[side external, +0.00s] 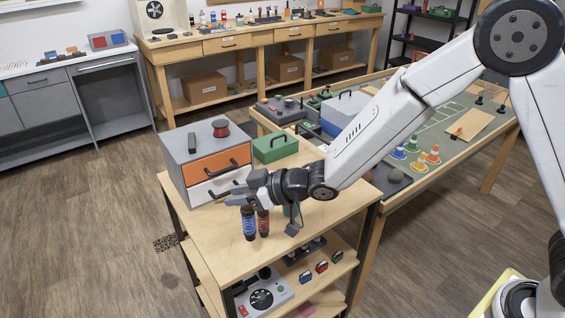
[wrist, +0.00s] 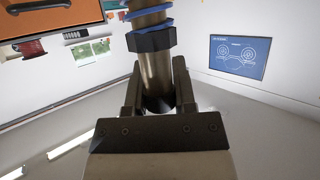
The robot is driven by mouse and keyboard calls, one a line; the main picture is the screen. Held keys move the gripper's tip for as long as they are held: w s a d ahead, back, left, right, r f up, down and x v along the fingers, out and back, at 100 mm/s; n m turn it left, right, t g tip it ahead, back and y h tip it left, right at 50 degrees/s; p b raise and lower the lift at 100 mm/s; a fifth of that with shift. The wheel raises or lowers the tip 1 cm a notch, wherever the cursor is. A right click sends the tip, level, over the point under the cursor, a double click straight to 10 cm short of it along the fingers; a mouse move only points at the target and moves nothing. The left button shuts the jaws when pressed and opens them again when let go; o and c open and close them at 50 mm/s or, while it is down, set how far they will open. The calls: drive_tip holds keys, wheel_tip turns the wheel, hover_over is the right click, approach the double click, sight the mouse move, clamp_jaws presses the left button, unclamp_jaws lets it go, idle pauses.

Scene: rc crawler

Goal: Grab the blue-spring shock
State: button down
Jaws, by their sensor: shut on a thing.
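The blue-spring shock (side external: 249,224) is upright at the left part of the wooden bench top, under my gripper (side external: 243,200). In the wrist view, the fingers of my gripper (wrist: 157,88) are closed around the metal shaft of the shock (wrist: 153,66). I cannot tell whether the blue one touches the bench.
A grey drawer cabinet (side external: 197,146) with an orange drawer (side external: 220,163) stands behind my gripper, a green toolbox (side external: 275,147) next to it. The bench's front area is clear.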

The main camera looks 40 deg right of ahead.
drive_tip(key=s+d+r, duration=0.3)
drive_tip(key=s+r, duration=0.1)
drive_tip(key=s, duration=0.4)
drive_tip(key=shift+s+d, duration=0.15)
drive_tip(key=shift+d, duration=0.1)
idle(0.4)
